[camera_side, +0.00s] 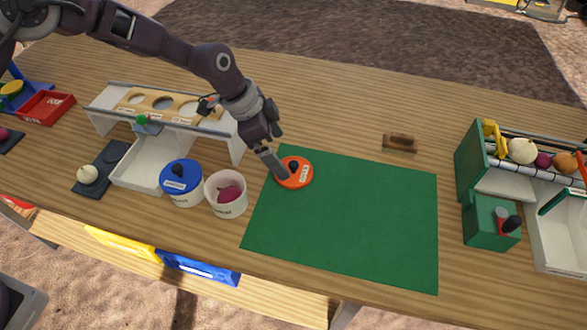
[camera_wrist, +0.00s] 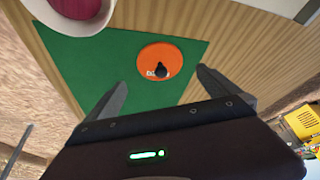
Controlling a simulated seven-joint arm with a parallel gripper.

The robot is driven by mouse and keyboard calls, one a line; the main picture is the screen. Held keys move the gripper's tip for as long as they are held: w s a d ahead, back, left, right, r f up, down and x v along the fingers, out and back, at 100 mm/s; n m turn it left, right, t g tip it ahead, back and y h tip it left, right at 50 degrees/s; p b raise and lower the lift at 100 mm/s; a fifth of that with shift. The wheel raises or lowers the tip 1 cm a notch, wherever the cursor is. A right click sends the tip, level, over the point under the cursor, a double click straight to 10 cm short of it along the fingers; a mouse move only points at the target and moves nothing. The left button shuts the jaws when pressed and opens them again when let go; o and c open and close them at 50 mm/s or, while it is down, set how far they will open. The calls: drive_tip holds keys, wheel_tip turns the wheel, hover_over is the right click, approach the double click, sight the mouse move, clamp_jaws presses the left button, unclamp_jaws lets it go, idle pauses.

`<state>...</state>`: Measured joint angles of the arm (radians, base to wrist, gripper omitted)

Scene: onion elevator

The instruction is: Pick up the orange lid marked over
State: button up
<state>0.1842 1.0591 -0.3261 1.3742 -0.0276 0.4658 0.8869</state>
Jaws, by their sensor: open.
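The orange lid (camera_side: 296,174) lies flat on the green mat (camera_side: 350,215), near the mat's upper left corner. It has a black knob in its middle and a small white label, too small to read for sure. It also shows in the wrist view (camera_wrist: 150,54), between and beyond the fingers. My gripper (camera_side: 275,168) is at the lid's left side, fingers pointing down, with one finger seeming to overlap the lid's edge in the side view. In the wrist view my gripper (camera_wrist: 160,90) is open with nothing between its fingers. Whether a finger touches the lid cannot be told.
Left of the mat stand an open white pot (camera_side: 226,196) with a dark red onion and a pot with a blue lid (camera_side: 181,176). A wooden block (camera_side: 400,143) lies behind the mat. A green-sided machine (camera_side: 490,190) stands at the right. Most of the mat is clear.

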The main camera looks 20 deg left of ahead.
drive_tip(key=x, duration=0.7)
drive_tip(key=shift+c, duration=0.4)
drive_tip(key=c, duration=1.1)
wheel_tip(320, 180, up, 9)
drive_tip(key=shift+a+r, duration=0.15)
drive_tip(key=shift+r, duration=0.05)
drive_tip(key=s+a+r+m+g, duration=0.4)
drive_tip(key=s+a+m+g, duration=0.1)
drive_tip(key=s+a+m, duration=0.6)
drive_tip(key=shift+m+y, duration=0.3)
drive_tip(key=shift+m, duration=0.3)
drive_tip(key=shift+w+a+f, duration=0.1)
drive_tip(key=shift+f, duration=1.5)
drive_tip(key=shift+w+a+f, duration=0.1)
drive_tip(key=shift+f, duration=1.45)
